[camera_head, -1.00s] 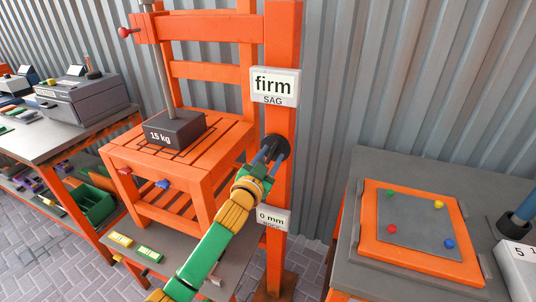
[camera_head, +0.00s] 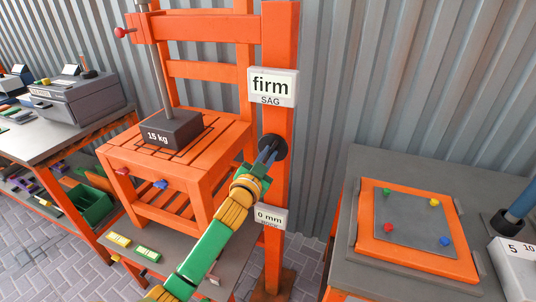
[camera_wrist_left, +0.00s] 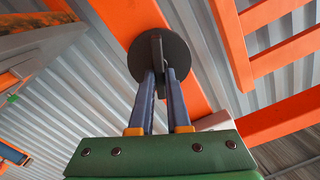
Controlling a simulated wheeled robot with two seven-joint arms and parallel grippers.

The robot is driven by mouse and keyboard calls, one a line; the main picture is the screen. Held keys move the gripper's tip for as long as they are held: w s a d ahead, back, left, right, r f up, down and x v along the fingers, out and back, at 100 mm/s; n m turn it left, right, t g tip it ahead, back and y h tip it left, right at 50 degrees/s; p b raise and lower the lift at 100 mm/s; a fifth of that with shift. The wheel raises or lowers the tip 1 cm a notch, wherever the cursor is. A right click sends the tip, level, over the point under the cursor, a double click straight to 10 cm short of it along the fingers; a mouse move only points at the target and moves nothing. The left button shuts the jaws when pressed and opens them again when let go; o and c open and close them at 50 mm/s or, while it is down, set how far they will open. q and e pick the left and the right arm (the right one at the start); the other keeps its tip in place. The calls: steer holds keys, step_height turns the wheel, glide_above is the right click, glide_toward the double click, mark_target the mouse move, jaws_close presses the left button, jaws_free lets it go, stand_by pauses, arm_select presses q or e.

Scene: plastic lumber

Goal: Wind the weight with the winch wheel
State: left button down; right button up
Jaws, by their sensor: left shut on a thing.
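The 15 kg weight (camera_head: 172,130) is a dark block on the orange slatted seat (camera_head: 212,147), with a grey rod (camera_head: 162,75) rising from it. The winch wheel (camera_head: 274,147) is a dark disc on the orange post (camera_head: 283,190). My left gripper (camera_head: 266,154) reaches it from below. In the left wrist view the gripper (camera_wrist_left: 158,85) is shut on a raised part at the middle of the wheel (camera_wrist_left: 176,56). The signs read "firm SAG" (camera_head: 272,88) and "0 mm" (camera_head: 270,217). My right gripper is not in view.
A grey table (camera_head: 375,165) with an orange-framed panel (camera_head: 372,245) and coloured knobs stands at right. A bench with a grey machine (camera_head: 78,100) stands at left. Yellow (camera_head: 118,240) and green (camera_head: 148,254) pieces lie on the low shelf below the seat.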

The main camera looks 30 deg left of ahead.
arm_select(q)
steer(key=c, duration=0.9)
jaws_free()
steer(key=shift+w+a+f, duration=0.1)
steer(key=v, duration=0.7)
steer(key=shift+b, duration=0.4)
